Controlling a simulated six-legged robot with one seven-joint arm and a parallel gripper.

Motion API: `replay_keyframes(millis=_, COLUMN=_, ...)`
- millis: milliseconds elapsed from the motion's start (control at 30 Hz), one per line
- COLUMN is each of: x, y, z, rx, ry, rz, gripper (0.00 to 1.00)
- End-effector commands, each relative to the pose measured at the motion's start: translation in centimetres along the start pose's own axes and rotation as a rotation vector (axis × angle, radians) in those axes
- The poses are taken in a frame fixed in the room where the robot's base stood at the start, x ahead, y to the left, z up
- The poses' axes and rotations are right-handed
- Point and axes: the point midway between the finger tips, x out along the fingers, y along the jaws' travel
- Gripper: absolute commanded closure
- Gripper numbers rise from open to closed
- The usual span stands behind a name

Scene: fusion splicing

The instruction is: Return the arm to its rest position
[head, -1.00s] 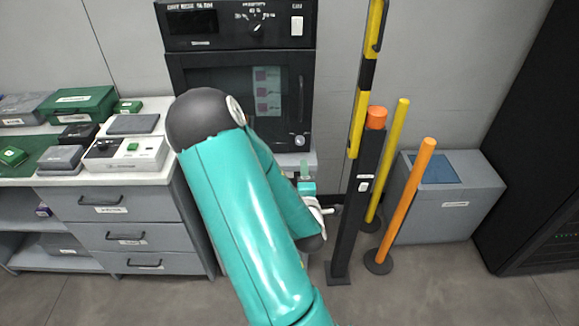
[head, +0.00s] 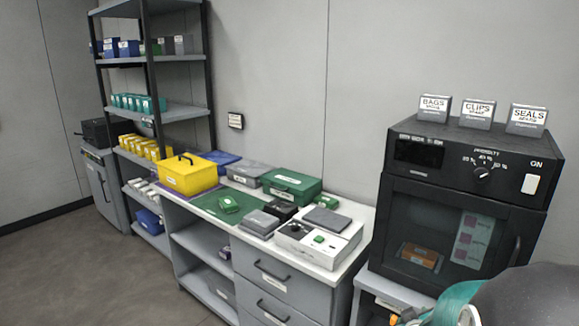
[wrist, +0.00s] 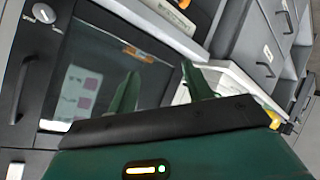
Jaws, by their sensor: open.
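My arm (head: 455,302) shows only in part at the bottom right corner of the head view, in front of the black cabinet (head: 450,215). My gripper (wrist: 160,88) shows in the wrist view with its two green fingers apart and nothing seen between them. The cabinet's glass door (wrist: 85,85) lies beyond the fingers, tilted in that view. I cannot tell how far the fingers are from the glass. The gripper is not clearly visible in the head view.
A white worktop (head: 345,262) left of the cabinet carries a yellow case (head: 188,175), a green case (head: 291,186) and a white device (head: 318,240). Three small labelled boxes stand on the cabinet. A shelf rack (head: 178,112) stands at the back left. Floor at the left is clear.

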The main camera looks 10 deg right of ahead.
Motion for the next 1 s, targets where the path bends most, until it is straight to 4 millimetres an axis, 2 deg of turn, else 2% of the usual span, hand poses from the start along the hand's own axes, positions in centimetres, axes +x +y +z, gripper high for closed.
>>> replay_keyframes(millis=33, x=-1.3, y=-0.9, z=-1.9, rx=0.040, ry=0.008, rz=-0.052, gripper=0.50)
replay_keyframes(millis=200, x=-6.3, y=-4.5, z=-6.0, rx=0.153, ry=-0.032, rz=-0.240, gripper=0.50)
replay_keyframes(millis=267, x=-8.5, y=-5.5, z=-7.1, rx=0.180, ry=-0.054, rz=-0.299, gripper=0.50)
replay_keyframes(millis=400, x=-14.2, y=-7.7, z=-8.9, rx=0.222, ry=-0.119, rz=-0.417, gripper=0.50)
replay_keyframes(millis=533, x=-20.0, y=-9.0, z=-9.4, rx=0.241, ry=-0.194, rz=-0.493, gripper=0.50)
replay_keyframes(millis=700, x=-26.5, y=-9.9, z=-8.5, rx=0.243, ry=-0.297, rz=-0.536, gripper=0.50)
replay_keyframes(millis=833, x=-29.1, y=-10.1, z=-7.7, rx=0.243, ry=-0.347, rz=-0.540, gripper=0.50)
replay_keyframes(millis=1000, x=-29.7, y=-10.1, z=-7.4, rx=0.244, ry=-0.365, rz=-0.540, gripper=0.50)
